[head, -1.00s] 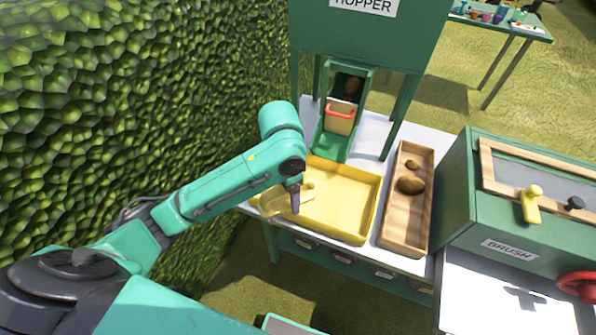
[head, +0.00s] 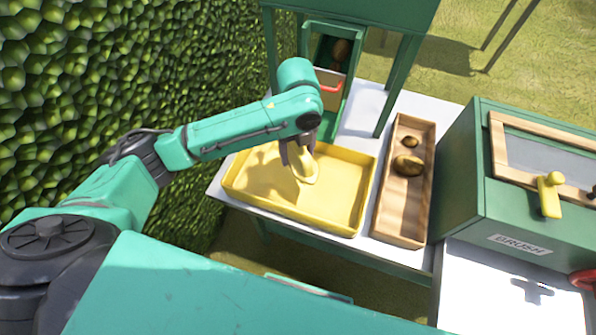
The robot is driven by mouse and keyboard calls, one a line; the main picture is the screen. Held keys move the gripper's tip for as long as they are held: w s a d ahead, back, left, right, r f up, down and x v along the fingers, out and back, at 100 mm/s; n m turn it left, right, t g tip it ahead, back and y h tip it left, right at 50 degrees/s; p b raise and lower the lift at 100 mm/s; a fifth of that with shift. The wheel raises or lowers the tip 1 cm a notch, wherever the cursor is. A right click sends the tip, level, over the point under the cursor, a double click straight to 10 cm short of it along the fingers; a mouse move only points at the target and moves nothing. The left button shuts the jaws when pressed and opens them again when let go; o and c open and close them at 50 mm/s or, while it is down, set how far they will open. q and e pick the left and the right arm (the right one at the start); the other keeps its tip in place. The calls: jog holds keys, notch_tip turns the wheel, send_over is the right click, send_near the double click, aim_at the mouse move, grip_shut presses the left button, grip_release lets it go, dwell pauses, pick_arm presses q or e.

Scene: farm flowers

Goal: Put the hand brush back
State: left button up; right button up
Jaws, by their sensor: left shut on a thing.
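My left gripper (head: 297,160) is shut on a pale yellow, rounded, oblong thing (head: 307,173), which looks like the hand brush. Its bristles cannot be made out. The gripper points down over the back middle of a yellow tray (head: 365,190). I cannot tell whether the brush touches the tray floor. My right gripper is not in view.
A wooden trough (head: 391,222) with two brown potato-like lumps (head: 409,165) stands right of the tray. A green chute (head: 328,125) stands behind the tray. A hedge (head: 90,70) fills the left.

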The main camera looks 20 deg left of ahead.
pick_arm(q)
notch_tip(320, 180, down, 10)
jog(key=shift+w+r, duration=0.1)
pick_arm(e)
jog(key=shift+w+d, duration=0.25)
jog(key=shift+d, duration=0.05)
pick_arm(q)
jog(key=o, duration=1.4)
notch_tip(320, 180, up, 12)
jog(key=shift+r, duration=0.1)
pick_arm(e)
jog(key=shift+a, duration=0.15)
